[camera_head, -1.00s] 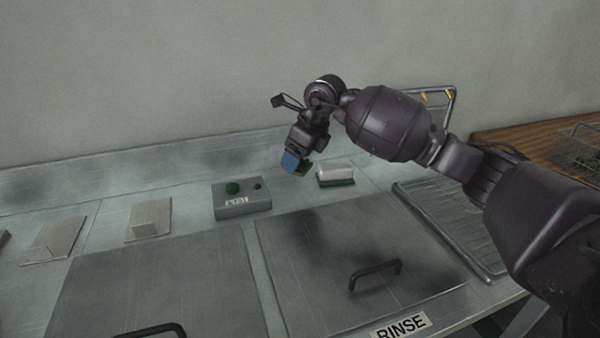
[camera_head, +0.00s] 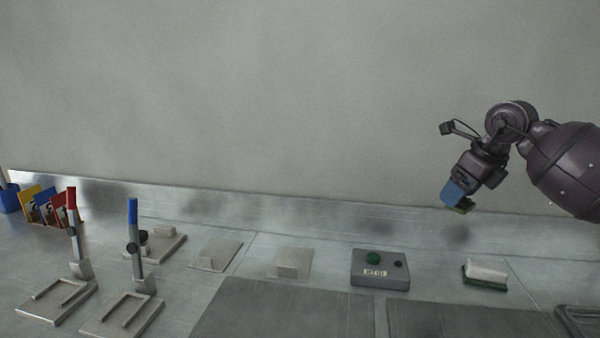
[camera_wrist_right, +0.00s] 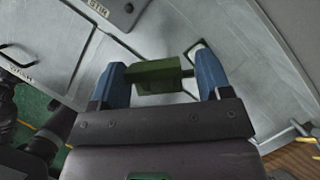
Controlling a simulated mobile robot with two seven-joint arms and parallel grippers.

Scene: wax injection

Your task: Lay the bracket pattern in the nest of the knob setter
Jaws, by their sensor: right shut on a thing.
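My right gripper (camera_head: 457,199) is raised above the back of the bench at the right, its blue fingers pointing down. It is shut on a green piece, the bracket pattern (camera_head: 464,207); the pattern (camera_wrist_right: 160,75) lies between the blue fingers in the wrist view. Two lever fixtures stand at the left, one with a red handle (camera_head: 71,198) and one with a blue handle (camera_head: 132,211). Each has a dark knob on its post and a flat base with raised rails. No label shows which is the knob setter. My left gripper is not in view.
Two plates with upright tabs (camera_head: 290,265) lie left of the box. Coloured cards (camera_head: 48,207) stand at the far left. The air left of my gripper is clear.

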